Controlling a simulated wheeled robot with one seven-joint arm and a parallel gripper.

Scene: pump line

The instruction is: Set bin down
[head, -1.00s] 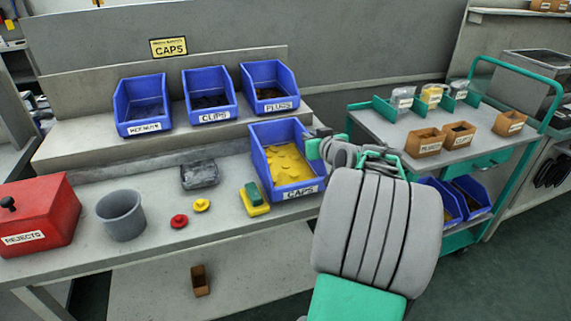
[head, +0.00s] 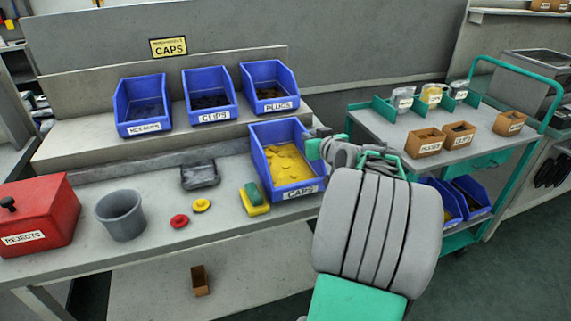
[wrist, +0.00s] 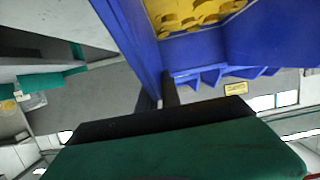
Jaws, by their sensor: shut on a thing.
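The blue bin labelled CAPS (head: 292,190), holding yellow caps, is at the right end of the workbench in the head view. It looks upright and at the bench top; whether its base touches cannot be told. My gripper (head: 318,146) is at the bin's right wall and shut on it. In the wrist view the blue wall (wrist: 135,40) runs up from between the dark fingers, with yellow caps (wrist: 190,14) beyond. My arm hides part of the bin's right side and the bench edge there.
Blue bins of hexnuts (head: 143,108), clips (head: 210,97) and plugs (head: 268,88) stand on the raised shelf. A sponge (head: 254,200), red cap (head: 179,221), grey cup (head: 121,216) and red rejects box (head: 40,215) are left of the caps bin. A green-framed cart (head: 385,125) stands right.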

